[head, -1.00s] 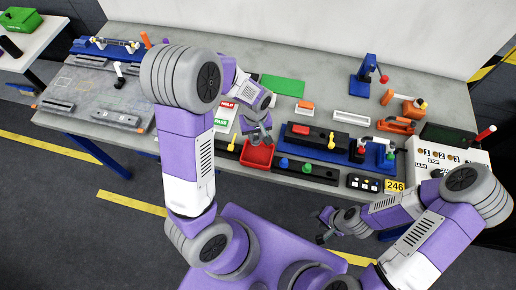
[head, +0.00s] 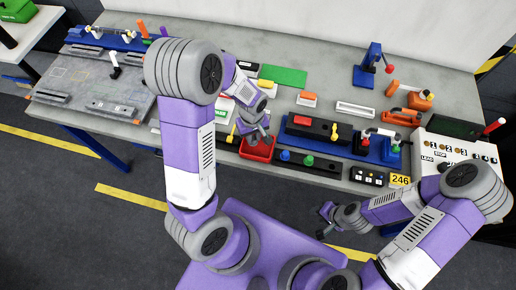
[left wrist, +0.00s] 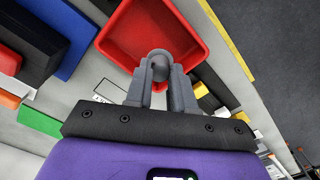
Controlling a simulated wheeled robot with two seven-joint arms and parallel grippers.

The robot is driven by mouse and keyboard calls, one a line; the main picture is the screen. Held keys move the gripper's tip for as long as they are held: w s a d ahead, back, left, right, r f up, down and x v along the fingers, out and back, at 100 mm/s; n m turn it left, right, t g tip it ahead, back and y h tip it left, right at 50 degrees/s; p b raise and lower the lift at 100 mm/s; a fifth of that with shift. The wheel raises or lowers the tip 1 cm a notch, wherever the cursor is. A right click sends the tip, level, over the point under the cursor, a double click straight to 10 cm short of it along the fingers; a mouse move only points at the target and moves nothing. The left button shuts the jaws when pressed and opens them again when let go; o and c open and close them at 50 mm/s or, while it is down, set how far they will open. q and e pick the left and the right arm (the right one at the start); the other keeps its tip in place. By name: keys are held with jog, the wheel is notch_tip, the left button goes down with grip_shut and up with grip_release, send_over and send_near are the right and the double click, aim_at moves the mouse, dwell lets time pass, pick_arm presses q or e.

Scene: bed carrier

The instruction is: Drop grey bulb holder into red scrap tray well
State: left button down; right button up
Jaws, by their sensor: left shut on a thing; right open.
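The red scrap tray (head: 262,155) sits at the front edge of the workbench in the head view. It also shows in the left wrist view (left wrist: 190,25) as an empty-looking red well with a raised rim. My left gripper (head: 258,137) is over the tray, pointing down. In the left wrist view its fingers (left wrist: 158,82) are shut on the grey bulb holder (left wrist: 158,63), whose rounded end shows between the fingertips against the tray. How high it hangs above the tray floor is hard to tell. My right gripper (head: 326,222) is open and empty, in front of the bench.
Black and blue fixtures (head: 316,131) with coloured knobs stand right of the tray. A black strip with blue and green pegs (head: 307,163) lies along the bench front. A yellow-handled black bar (head: 232,134) is left of the tray. A white button panel (head: 450,152) stands far right.

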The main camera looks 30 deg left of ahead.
pick_arm(q)
jog(key=c, duration=0.9)
grip_release()
jog(key=shift+r, duration=0.1)
notch_tip(320, 180, up, 8)
jog(key=shift+f+p, duration=0.25)
jog(key=shift+p, duration=0.3)
